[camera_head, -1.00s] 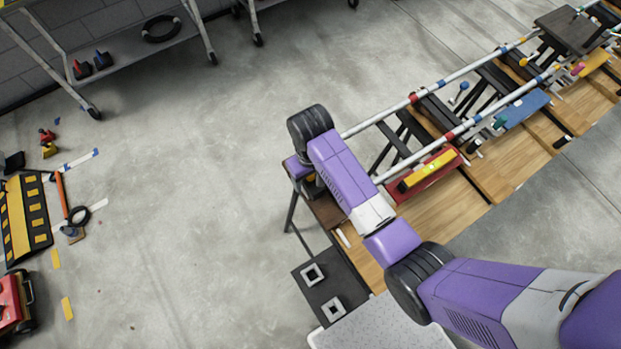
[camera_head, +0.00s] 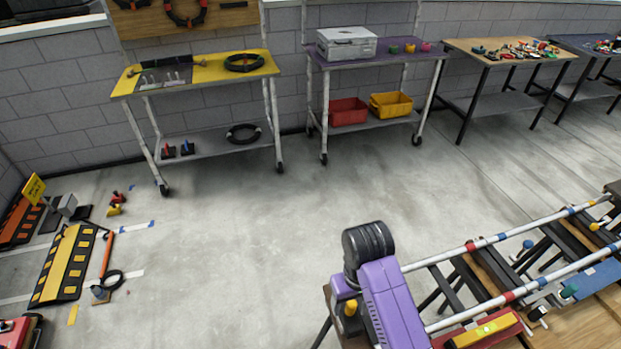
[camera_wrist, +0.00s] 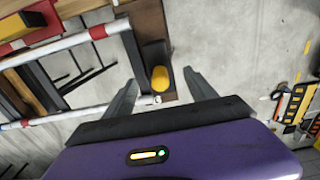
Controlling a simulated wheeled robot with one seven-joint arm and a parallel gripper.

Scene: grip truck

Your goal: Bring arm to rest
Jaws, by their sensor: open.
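My arm, purple with a black joint, shows at the lower middle of the head view; my gripper itself is hidden there. In the wrist view my gripper (camera_wrist: 163,95) is open, with its two dark fingers spread wide. A yellow-topped black piece (camera_wrist: 160,78) on a brown board end shows between and beyond the fingers. Nothing is held between the fingers. I cannot tell whether the left finger touches the nearby rail end.
A ladder-like frame with white rails (camera_head: 545,222) lies on the wooden bench (camera_head: 585,322) at right. A yellow cart (camera_head: 205,72) and a purple cart (camera_head: 385,62) stand along the wall. A black and yellow ramp (camera_head: 62,265) lies at left. The middle floor is open.

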